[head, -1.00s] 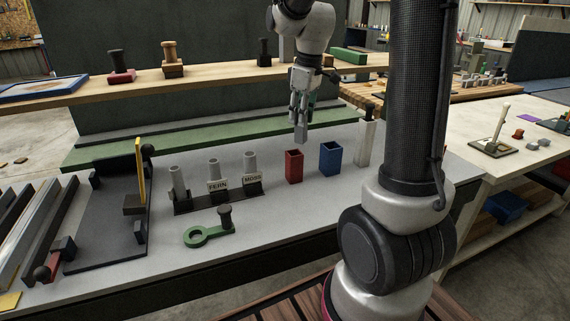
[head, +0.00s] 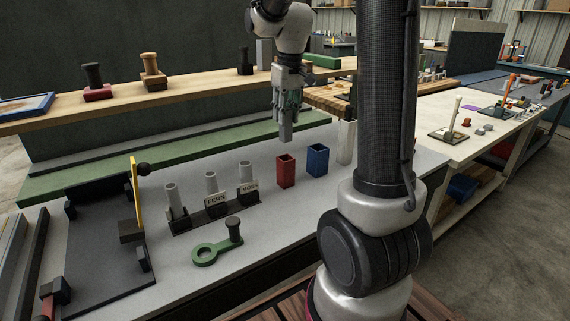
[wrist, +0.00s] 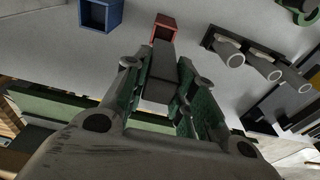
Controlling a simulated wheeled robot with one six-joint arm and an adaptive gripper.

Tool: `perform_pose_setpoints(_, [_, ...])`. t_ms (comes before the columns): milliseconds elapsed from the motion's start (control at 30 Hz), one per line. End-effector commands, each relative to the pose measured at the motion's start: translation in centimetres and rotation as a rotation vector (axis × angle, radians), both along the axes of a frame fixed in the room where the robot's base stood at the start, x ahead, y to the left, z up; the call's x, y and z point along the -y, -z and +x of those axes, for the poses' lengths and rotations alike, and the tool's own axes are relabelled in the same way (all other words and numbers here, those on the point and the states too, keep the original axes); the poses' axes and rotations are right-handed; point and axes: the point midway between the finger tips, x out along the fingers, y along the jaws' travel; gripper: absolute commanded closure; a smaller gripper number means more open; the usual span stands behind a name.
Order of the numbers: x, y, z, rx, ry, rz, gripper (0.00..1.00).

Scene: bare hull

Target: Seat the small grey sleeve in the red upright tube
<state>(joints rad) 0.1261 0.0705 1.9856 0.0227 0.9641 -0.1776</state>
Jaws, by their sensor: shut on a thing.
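The small grey sleeve (head: 286,131) is a square-sided block shape held pointing down from my gripper (head: 287,108). In the head view its lower end shows above the red upright tube (head: 286,172), with a small gap between them. The red tube is square and open at the top, standing on the grey bench. In the wrist view the sleeve (wrist: 160,68) sits between my finger pads (wrist: 163,85). Its far end shows just short of the red tube (wrist: 164,30), overlapping its edge. My gripper is shut on the sleeve. The exact height gap is hard to judge.
A blue square tube (head: 317,161) stands right of the red one, with a pale post (head: 346,143) beyond it. A dark rack (head: 215,215) with several grey cylinders stands left. A green ring-ended piece (head: 205,254) lies in front. A wooden shelf (head: 200,88) runs behind.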

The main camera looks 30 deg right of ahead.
Motion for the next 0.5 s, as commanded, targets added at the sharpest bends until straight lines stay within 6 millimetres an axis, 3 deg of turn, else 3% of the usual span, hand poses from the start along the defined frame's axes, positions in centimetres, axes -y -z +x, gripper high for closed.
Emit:
perform_pose_setpoints(200, [0.0, 4.3, -0.1, -0.005, 0.007, 0.002, 1.0])
perform_pose_setpoints(500, [0.0, 8.1, -0.1, -0.006, 0.006, 0.001, 1.0])
